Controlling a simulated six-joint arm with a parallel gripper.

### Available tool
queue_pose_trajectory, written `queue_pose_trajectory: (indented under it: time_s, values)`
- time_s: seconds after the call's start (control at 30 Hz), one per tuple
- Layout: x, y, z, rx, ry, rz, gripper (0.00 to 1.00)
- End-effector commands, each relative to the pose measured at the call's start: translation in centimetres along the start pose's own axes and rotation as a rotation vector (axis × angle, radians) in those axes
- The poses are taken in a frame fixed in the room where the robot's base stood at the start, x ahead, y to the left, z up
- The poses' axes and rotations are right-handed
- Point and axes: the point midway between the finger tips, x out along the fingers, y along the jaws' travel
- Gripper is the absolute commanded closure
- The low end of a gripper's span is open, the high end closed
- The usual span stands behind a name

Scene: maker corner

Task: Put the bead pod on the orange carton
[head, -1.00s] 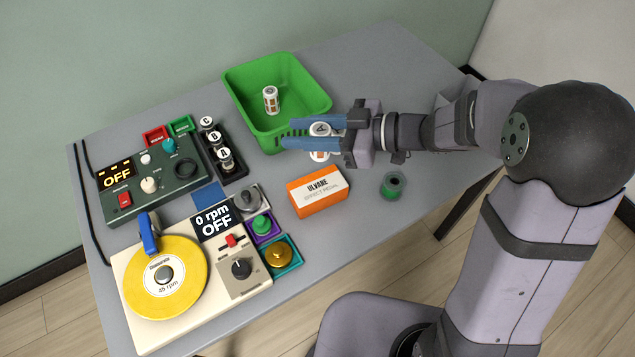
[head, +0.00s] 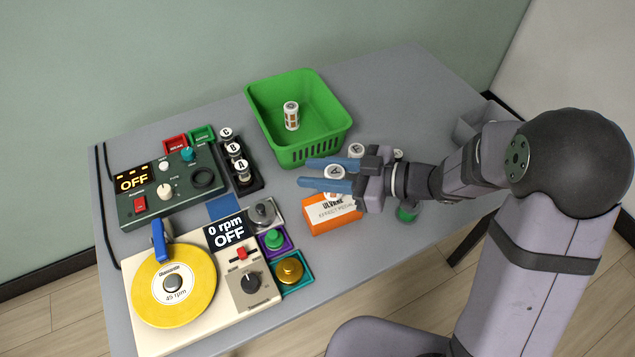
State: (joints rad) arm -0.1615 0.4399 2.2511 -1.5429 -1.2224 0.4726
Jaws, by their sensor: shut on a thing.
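My gripper (head: 327,174) is shut on a white bead pod (head: 336,172) with a round marked lid. The fingers hide the middle of the pod. The pod is upright, at the rear part of the orange carton (head: 322,226) as seen from the head. I cannot tell whether its bottom touches the carton. The carton lies flat on the grey table, with a white label panel, and is partly covered by my gripper.
A green basket (head: 262,137) holding a similar white pod (head: 291,116) stands behind. Another white lid (head: 356,150) shows just behind my gripper. A green canister (head: 407,214) is partly hidden below my arm. A turntable (head: 236,296) and a control box (head: 126,211) fill the left.

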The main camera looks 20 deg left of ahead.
Motion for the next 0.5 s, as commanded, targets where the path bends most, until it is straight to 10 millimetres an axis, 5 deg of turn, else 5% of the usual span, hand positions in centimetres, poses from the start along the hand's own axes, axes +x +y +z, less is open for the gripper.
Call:
queue_pose_trajectory:
  time_s: [0.5]
  values:
    - [1.1, 0.0, 3.5, -0.002, 0.001, 0.001, 0.93]
